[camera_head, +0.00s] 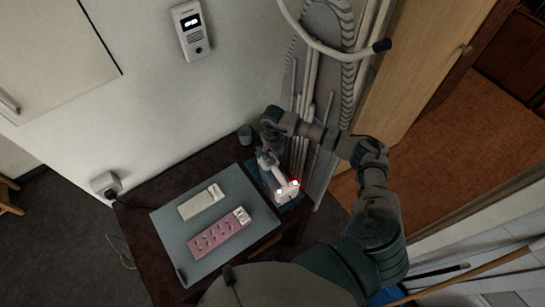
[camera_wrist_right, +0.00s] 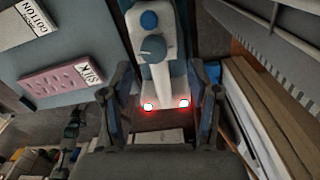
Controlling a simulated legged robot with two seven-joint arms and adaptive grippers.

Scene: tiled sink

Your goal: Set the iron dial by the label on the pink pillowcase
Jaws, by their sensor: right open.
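The pink pillowcase (camera_head: 215,238) lies flat on the grey-blue mat with a white label (camera_head: 241,215) at its right end. In the right wrist view the label (camera_wrist_right: 88,72) on the pink pillowcase (camera_wrist_right: 52,83) reads SILK. A white iron (camera_head: 276,177) stands to the right of the mat with two red lights lit. In the right wrist view the iron (camera_wrist_right: 165,88) carries a round blue-grey dial (camera_wrist_right: 152,48) and a blue knob (camera_wrist_right: 148,20). My right gripper (camera_wrist_right: 162,80) is open, its fingers on either side of the iron's body, with visible gaps. My left gripper is out of view.
A white cloth (camera_head: 200,203) labelled COTTON lies beside the pillowcase on the mat (camera_head: 170,238). A dark cup (camera_head: 245,134) stands at the back of the dark table. A folded ironing board and rods (camera_head: 318,65) lean against the wall behind my right arm.

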